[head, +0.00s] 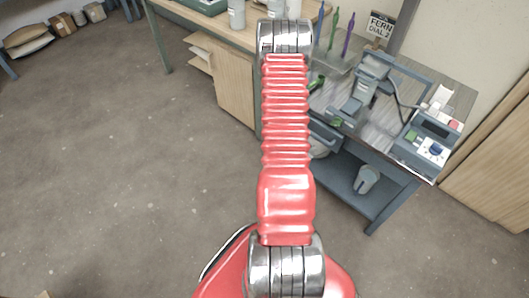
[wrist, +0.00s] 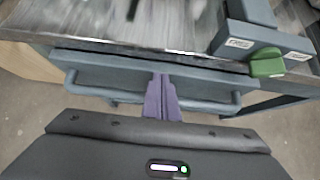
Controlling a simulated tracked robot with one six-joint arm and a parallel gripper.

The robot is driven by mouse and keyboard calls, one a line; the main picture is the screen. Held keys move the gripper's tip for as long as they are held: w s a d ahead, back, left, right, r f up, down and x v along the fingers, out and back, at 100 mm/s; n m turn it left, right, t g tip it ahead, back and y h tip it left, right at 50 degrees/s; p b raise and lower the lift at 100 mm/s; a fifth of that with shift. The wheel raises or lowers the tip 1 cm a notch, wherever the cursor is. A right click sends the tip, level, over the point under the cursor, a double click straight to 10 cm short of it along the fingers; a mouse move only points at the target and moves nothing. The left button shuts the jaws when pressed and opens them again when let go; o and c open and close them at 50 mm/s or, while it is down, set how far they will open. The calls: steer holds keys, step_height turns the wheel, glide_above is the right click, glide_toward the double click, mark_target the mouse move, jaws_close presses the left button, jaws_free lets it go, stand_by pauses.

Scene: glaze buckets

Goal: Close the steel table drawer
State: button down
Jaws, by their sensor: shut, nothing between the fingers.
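The steel table (head: 405,160) stands right of centre in the head view, with a grey worn top. Its blue-grey drawer (head: 325,134) shows only partly there, behind my arm. In the wrist view the drawer front (wrist: 205,76) lies under the tabletop edge, with a bar handle (wrist: 95,91) across it. No drawer interior shows, and I cannot tell how far out it stands. My gripper (wrist: 161,77) is shut and empty, its purple fingers pointing at the drawer front and crossing the handle's middle. Whether they touch is unclear. In the head view my arm hides the gripper.
A grey device with a green part (wrist: 267,64) stands at the tabletop edge. A control box (head: 425,143) sits at the table's right end. A grey jug (head: 366,180) stands on the lower shelf. A wooden cabinet (head: 225,80) is left of the table.

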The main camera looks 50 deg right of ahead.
steer(key=shift+a, duration=0.15)
steer(key=shift+a, duration=0.25)
steer(key=a+f+v, duration=0.1)
steer(key=v, duration=1.1)
steer(key=shift+w+a+f, duration=0.15)
steer(key=shift+a+f, duration=0.15)
steer(key=shift+a, duration=0.1)
steer(key=c, duration=2.5)
jaws_free()
